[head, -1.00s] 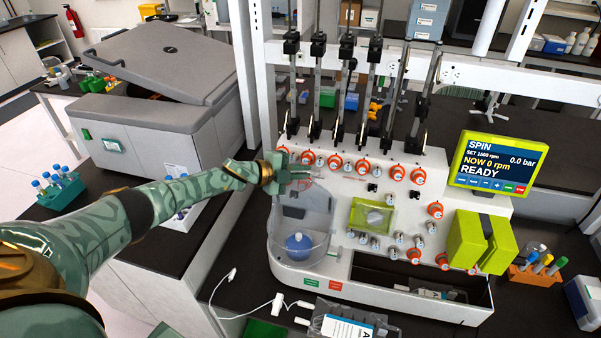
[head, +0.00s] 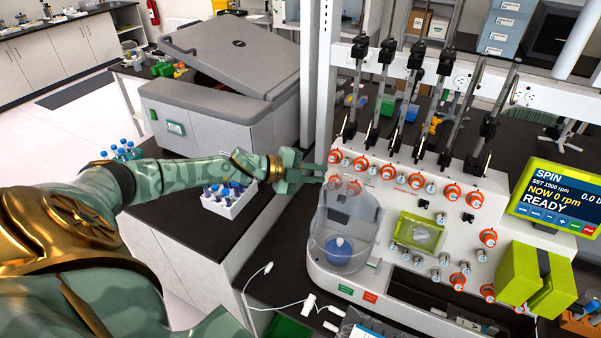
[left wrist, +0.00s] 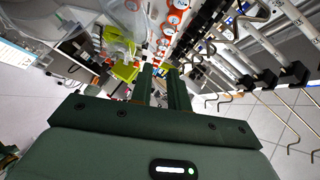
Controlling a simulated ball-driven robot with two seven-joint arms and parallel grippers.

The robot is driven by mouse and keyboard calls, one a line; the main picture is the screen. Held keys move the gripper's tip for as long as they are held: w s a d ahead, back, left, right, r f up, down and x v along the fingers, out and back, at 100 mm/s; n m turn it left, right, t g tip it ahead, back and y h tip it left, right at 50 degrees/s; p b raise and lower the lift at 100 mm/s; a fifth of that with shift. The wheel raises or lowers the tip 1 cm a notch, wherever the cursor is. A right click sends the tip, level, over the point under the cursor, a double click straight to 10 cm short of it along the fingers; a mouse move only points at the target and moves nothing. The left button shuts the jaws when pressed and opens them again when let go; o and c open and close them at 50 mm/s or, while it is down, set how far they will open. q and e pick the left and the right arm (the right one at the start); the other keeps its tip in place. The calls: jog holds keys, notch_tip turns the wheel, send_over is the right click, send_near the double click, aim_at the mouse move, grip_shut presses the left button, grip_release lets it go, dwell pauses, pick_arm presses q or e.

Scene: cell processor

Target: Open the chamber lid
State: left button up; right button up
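The cell processor (head: 400,200) is a white machine with a clear, rounded chamber (head: 319,224) at its front left. A blue round part (head: 338,250) sits inside the chamber. The chamber's clear cover also shows in the left wrist view (left wrist: 112,28), up and left of the fingers. Where the lid ends and the wall begins is hard to tell. My left gripper (head: 318,174) is just above and left of the chamber's top, beside the orange-ringed valves. Its two fingers are apart with nothing seen between them (left wrist: 160,88). My right gripper is out of view.
A row of orange-ringed valves (head: 416,181) and upright rods line the processor's top. A grey centrifuge (head: 215,112) and a white tube rack (head: 229,205) stand left. A white cable lies in front.

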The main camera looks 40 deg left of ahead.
pick_arm(q)
jog(key=v, duration=0.4)
jog(key=shift+s+a+r+b, duration=0.2)
jog(key=shift+s+b, duration=0.1)
jog(key=shift+b, duration=0.1)
jog(key=shift+f, duration=0.1)
